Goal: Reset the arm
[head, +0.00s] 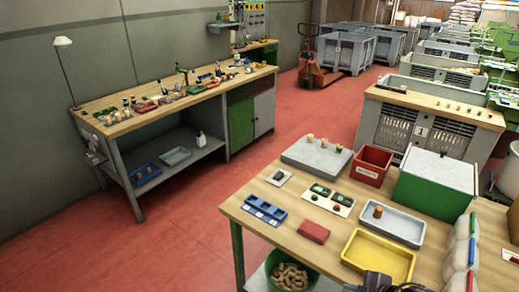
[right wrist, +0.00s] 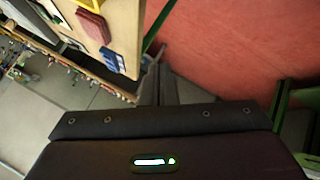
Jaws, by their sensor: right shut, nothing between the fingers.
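My right gripper shows as a dark shape (head: 388,284) at the bottom edge of the head view, by the front of the near wooden table (head: 345,250). In the right wrist view its fingers (right wrist: 158,75) are together with nothing between them, apart from the table, with red floor beyond. A cork stopper (head: 378,211) stands in the grey tray (head: 405,228). More stoppers (head: 311,139) stand on the grey slab (head: 300,155), and many corks (head: 290,276) fill the green bucket (head: 313,282) below the tabletop. My left gripper is not in view.
The near table also holds a yellow tray (head: 378,256), red block (head: 313,231), blue compartment tray (head: 264,210), red bin (head: 371,165) and green-and-white box (head: 437,180). A cluttered workbench (head: 130,122) stands at left. Red floor (head: 190,225) between them is clear.

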